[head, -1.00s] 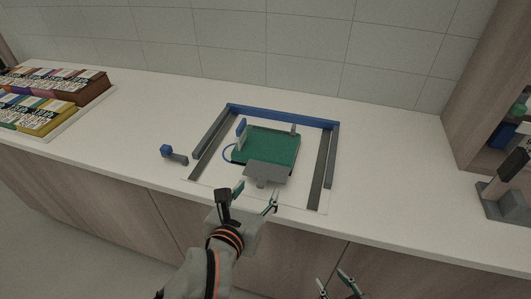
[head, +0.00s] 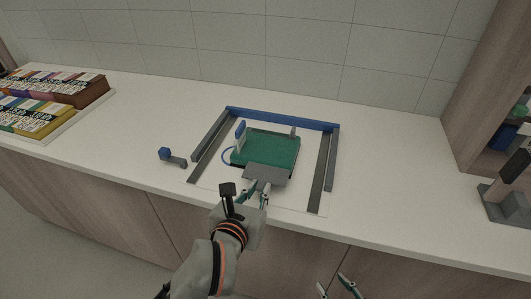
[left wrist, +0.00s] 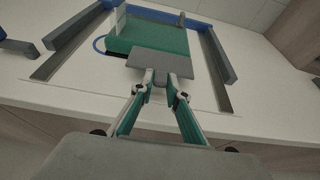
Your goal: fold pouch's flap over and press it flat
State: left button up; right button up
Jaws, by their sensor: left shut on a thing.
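The green pouch (head: 270,147) lies inside a frame on the counter; it also shows in the left wrist view (left wrist: 150,37). A grey flap-like plate (head: 266,174) sits at its near edge and also shows in the left wrist view (left wrist: 162,62). My left gripper (head: 257,190) is shut on a small tab (left wrist: 160,78) at the near edge of the grey plate. The plate lies roughly level, pointing toward me. My right gripper (head: 338,287) is at the bottom edge, away from the pouch, fingertips apart and apparently empty.
A blue back rail (head: 283,118) and grey side rails (head: 322,175) surround the pouch. A small blue-ended grey part (head: 174,157) lies left of them. Boxes in a tray (head: 42,115) stand far left. A grey stand (head: 503,200) is at right. The counter between is clear.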

pick_arm(q)
jog(key=shift+r+p, duration=0.3)
jog(key=shift+p, duration=0.2)
jog(key=g+p, duration=0.1)
jog(key=p, duration=0.2)
jog(key=shift+w+r, duration=0.1)
jog(key=shift+r, duration=0.3)
jog(key=shift+w+r+g, duration=0.15)
jog(key=shift+g, duration=0.15)
jog(key=shift+d+r+g+y, duration=0.1)
jog(key=shift+r+g+y, duration=0.45)
jog(key=shift+g, duration=0.35)
